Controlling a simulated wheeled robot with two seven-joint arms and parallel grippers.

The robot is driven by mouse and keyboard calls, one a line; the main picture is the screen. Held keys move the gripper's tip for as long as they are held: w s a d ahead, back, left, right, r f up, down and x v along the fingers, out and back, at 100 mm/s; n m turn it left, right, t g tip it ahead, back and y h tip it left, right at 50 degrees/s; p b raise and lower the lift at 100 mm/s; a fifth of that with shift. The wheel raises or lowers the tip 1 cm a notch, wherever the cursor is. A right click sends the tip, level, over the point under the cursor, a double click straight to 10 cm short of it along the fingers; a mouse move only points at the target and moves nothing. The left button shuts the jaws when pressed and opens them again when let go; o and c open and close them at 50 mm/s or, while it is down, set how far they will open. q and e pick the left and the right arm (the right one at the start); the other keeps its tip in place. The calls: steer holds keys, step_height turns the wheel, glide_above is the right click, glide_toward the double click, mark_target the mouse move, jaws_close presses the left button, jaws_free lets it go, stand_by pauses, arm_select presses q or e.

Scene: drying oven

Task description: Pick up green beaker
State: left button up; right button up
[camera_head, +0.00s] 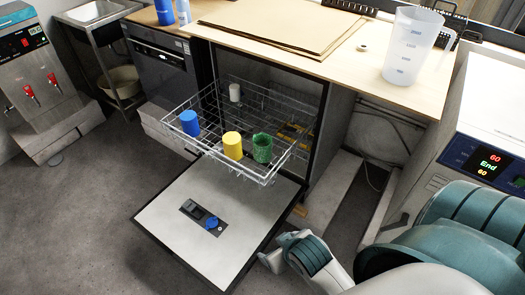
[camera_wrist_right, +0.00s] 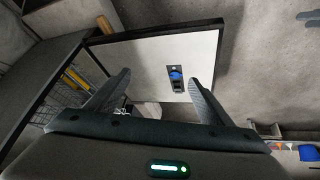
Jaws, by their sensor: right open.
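The green beaker (camera_head: 262,148) stands in the pulled-out wire rack (camera_head: 270,178), at its front right corner, beside a yellow beaker (camera_head: 232,146). A blue beaker (camera_head: 189,123) stands at the rack's left, and a white one (camera_head: 235,92) stands at the back. My right gripper (camera_wrist_right: 160,95) is open and empty in the wrist view, with the open door behind its fingers. In the head view my right arm comes in from the lower right, below and right of the rack. The green beaker is not clear in the wrist view. My left gripper is not in view.
The open door (camera_head: 245,205) lies folded down below the rack, with a blue-knobbed latch panel. A wooden counter (camera_head: 300,55) above holds boards and a clear measuring jug (camera_head: 412,45). A white device with a lit display (camera_head: 487,162) stands at the right. The floor at left is clear.

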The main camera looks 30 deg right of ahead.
mark_target(263, 148)
steer(key=w+d+r+m+t+h, duration=0.2)
steer(key=w+d+r+t, duration=0.1)
steer(key=w, duration=0.7)
steer(key=w+d+r+m+t+h, duration=0.2)
steer(key=w+d+r, duration=0.4)
steer(key=w, duration=0.4)
steer(key=shift+d+r+m+t+h, duration=0.2)
steer(key=shift+d+m+t+h, duration=0.2)
steer(key=shift+d+m+t, duration=0.35)
steer(key=shift+d, duration=0.2)
steer(key=shift+n, duration=0.25)
steer(key=x, duration=1.2)
steer(key=shift+f+p, duration=0.1)
steer(key=shift+p, duration=0.3)
steer(key=shift+w, duration=0.1)
